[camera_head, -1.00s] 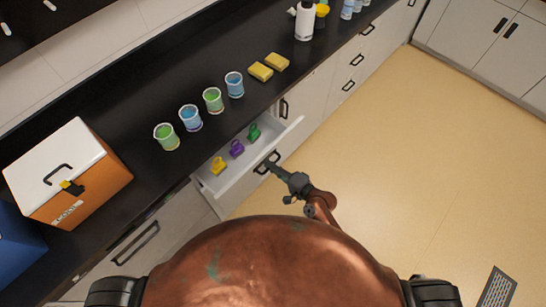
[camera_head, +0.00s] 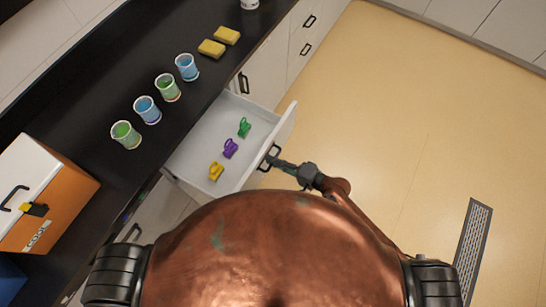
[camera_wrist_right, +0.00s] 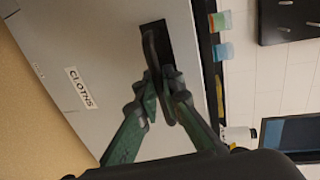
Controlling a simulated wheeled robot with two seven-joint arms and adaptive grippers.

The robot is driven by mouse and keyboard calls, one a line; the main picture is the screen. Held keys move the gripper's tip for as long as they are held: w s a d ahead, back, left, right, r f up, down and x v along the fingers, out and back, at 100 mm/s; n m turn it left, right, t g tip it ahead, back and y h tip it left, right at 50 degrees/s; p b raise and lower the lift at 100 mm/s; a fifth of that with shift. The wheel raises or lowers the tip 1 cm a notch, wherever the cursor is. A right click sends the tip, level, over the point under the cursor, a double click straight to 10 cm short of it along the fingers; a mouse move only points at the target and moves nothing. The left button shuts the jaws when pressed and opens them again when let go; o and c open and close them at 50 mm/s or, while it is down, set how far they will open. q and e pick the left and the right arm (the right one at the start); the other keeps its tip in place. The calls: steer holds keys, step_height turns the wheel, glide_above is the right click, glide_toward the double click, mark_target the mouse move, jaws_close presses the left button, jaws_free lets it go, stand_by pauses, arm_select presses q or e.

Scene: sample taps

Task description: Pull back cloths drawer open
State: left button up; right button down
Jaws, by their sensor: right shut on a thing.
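The cloths drawer (camera_head: 204,137) is pulled well out from under the black counter in the head view. A yellow, a purple and a green item lie inside it. In the right wrist view its grey front (camera_wrist_right: 120,45) bears a white label reading CLOTHS (camera_wrist_right: 80,88). My right gripper (camera_head: 273,160) is shut on the dark drawer handle (camera_head: 268,156). The wrist view shows its two fingers (camera_wrist_right: 163,88) closed around the handle bar (camera_wrist_right: 152,50). My left gripper is not in view.
Several beakers of green and blue liquid (camera_head: 147,110) and two yellow sponges (camera_head: 212,48) stand on the counter. An orange box marked COOL (camera_head: 62,205) sits at the left. The tan floor (camera_head: 400,120) right of the drawer is clear, with a grey floor grate (camera_head: 472,245).

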steer(key=shift+s+d, duration=0.1)
steer(key=shift+d, duration=0.05)
steer(key=c, duration=2.3)
jaws_free()
steer(key=shift+c, duration=0.2)
steer(key=v, duration=1.2)
steer(key=shift+f, duration=0.1)
